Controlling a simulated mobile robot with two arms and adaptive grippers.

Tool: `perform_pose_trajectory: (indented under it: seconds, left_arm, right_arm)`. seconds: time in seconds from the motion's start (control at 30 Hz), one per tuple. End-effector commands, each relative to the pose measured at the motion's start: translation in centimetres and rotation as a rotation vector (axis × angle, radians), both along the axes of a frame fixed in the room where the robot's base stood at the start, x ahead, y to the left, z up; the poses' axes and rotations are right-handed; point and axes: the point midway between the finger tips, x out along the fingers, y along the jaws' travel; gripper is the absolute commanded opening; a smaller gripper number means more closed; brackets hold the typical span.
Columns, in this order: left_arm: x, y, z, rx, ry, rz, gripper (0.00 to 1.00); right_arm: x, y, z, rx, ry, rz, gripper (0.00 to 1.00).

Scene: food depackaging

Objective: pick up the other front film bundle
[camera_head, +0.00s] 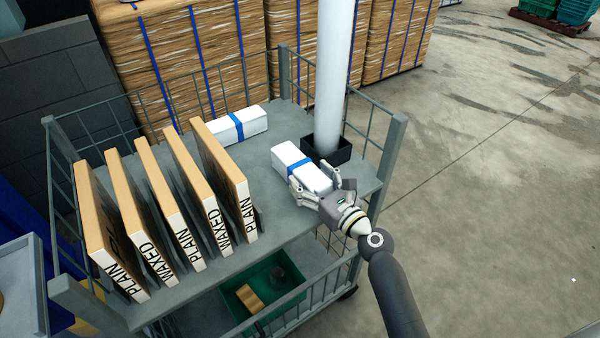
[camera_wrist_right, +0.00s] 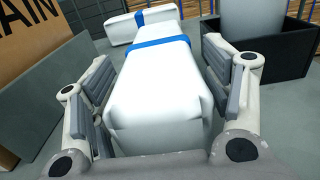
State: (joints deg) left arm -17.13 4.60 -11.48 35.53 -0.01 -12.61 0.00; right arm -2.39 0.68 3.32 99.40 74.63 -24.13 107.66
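A white film bundle with a blue band (camera_head: 302,168) lies on the grey cart's top shelf, near its right side. My right gripper (camera_head: 312,190) is at the bundle's near end. In the right wrist view this bundle (camera_wrist_right: 160,90) lies between the two open fingers, with a narrow gap showing beside the left finger; contact on the right side is hard to tell. A second white bundle with a blue band (camera_head: 238,125) lies farther back on the shelf, and it also shows in the wrist view (camera_wrist_right: 118,30). My left gripper is not in view.
Several upright cardboard panels (camera_head: 170,205) marked PLAIN and WAXED stand at the shelf's left. A white roll (camera_head: 334,75) stands in a black holder (camera_head: 338,152) just behind the near bundle. Wire rails border the cart. A green crate (camera_head: 240,298) sits below.

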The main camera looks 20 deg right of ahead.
Motion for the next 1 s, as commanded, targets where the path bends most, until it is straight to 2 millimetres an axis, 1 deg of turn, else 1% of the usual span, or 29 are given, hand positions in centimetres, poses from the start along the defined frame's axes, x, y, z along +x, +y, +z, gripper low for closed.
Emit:
perform_pose_trajectory:
  seconds: [0.03, 0.23, 0.57, 0.67, 0.77, 1.0]
  left_arm:
    - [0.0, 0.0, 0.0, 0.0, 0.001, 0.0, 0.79]
    - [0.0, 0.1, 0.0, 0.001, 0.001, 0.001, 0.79]
    - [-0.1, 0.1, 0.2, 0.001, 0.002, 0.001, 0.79]
    - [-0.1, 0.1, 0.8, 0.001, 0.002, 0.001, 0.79]
    - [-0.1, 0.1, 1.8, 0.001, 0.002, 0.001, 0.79]
    - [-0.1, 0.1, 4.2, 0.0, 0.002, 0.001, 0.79]
  right_arm:
    - [0.0, 0.0, 0.0, 0.0, 0.0, 0.0, 0.6]
    - [0.0, 0.0, 0.0, 0.0, 0.0, 0.0, 0.34]
    - [0.0, 0.0, 0.3, -0.001, -0.001, 0.0, 0.33]
    - [0.0, 0.0, 1.3, -0.001, -0.004, 0.0, 0.33]
    - [0.0, 0.0, 3.0, -0.001, -0.004, 0.0, 0.33]
    - [0.0, 0.0, 7.7, 0.001, -0.006, 0.0, 0.33]
